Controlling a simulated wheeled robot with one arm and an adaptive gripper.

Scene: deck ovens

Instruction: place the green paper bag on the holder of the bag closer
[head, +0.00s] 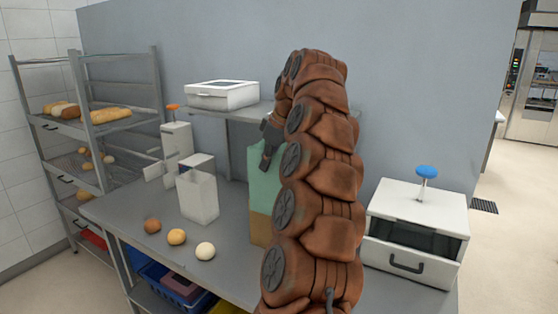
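The green paper bag (262,185), with a tan lower part, is upright over the worktop at the middle; my arm hides its right side. My gripper (266,158) is at the bag's top edge, with a dark finger in front of its near face. The other finger is hidden, so I cannot tell whether it grips the bag. I cannot tell whether the bag's bottom touches the worktop. A white device with an orange knob (175,139) stands at the back left and may be the bag closer; its holder is not clear to me.
A white open-topped bag or box (199,198) stands left of the green bag. Several round items, including a white ball (205,251), lie in front. A white machine with a blue knob (417,220) is at right. A white box (222,95) sits on the raised shelf.

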